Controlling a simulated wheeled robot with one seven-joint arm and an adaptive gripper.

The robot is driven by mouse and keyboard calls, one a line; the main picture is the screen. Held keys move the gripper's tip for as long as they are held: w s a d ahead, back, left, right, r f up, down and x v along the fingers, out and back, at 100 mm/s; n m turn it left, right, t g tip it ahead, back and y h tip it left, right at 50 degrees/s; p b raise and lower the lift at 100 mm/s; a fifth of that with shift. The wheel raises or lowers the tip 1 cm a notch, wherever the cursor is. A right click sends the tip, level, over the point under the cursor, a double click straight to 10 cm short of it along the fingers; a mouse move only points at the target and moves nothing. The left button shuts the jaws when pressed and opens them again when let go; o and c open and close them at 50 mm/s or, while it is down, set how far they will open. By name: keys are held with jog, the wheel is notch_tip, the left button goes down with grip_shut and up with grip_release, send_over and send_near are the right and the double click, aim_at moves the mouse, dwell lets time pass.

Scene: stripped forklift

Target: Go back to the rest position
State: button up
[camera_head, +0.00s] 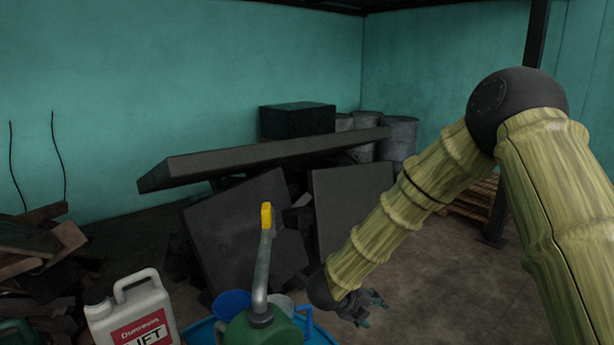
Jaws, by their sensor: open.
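My gripper (373,311) hangs at the end of my bent arm, low in the view and right of centre. Its dark fingers are spread open, and I see nothing between them. It is to the right of a green container (262,331) with a grey spout that has a yellow tip (266,215). The gap in depth between my gripper and the container is hard to judge.
A white jug (131,312) with a red label stands at bottom left. Blue vessels (232,302) surround the green container. Dark slabs (350,205) and a long beam (265,153) lie behind, with grey drums (398,138) further back. Floor (465,275) at right looks clear.

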jog(key=s+d+f+n+y, duration=0.2)
jog(key=s+f+n, duration=0.6)
jog(key=f, duration=0.2)
jog(key=s+d+f+n+y, duration=0.1)
jog(key=s+d+f+n, duration=0.1)
jog(key=s+f+n, duration=0.8)
jog(key=s+d+f+n+g+y, duration=0.1)
jog(key=s+f+n+g+y, duration=0.15)
jog(key=s+f+n, duration=0.75)
jog(key=s+d+r+n+g+y, duration=0.1)
jog(key=s+n+g+y, duration=0.15)
jog(key=s, duration=1.45)
notch_tip(320, 180, down, 7)
jog(key=h+b, duration=0.1)
jog(key=b, duration=0.6)
jog(key=shift+w+g, duration=0.25)
jog(key=shift+g, duration=0.05)
